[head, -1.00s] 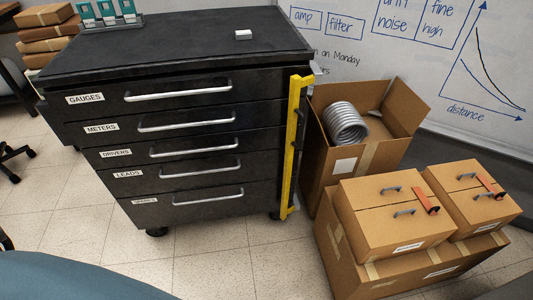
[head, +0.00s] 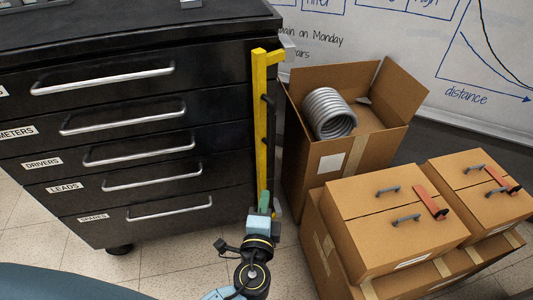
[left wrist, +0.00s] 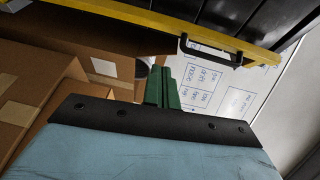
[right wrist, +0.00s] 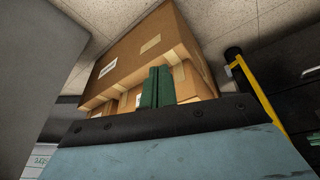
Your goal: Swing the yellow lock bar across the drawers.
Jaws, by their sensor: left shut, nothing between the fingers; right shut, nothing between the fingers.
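The yellow lock bar (head: 261,130) stands upright along the right front edge of the black drawer cabinet (head: 235,130), beside the drawer handles. It also crosses the top of the left wrist view (left wrist: 200,28), with a black handle (left wrist: 211,52) on it. My left gripper (head: 264,201) is at the lower end of the bar in the head view, its green fingers shut and empty. I cannot tell whether it touches the bar. My right gripper (right wrist: 157,86) shows only in its own wrist view, shut and empty, with cardboard boxes beyond it.
An open cardboard box (head: 320,160) with a grey coil (head: 329,113) stands just right of the cabinet. Lidded boxes (head: 390,225) with handles and orange latches sit on a larger carton at the lower right. A whiteboard (head: 400,50) is behind. Tiled floor shows below the drawers.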

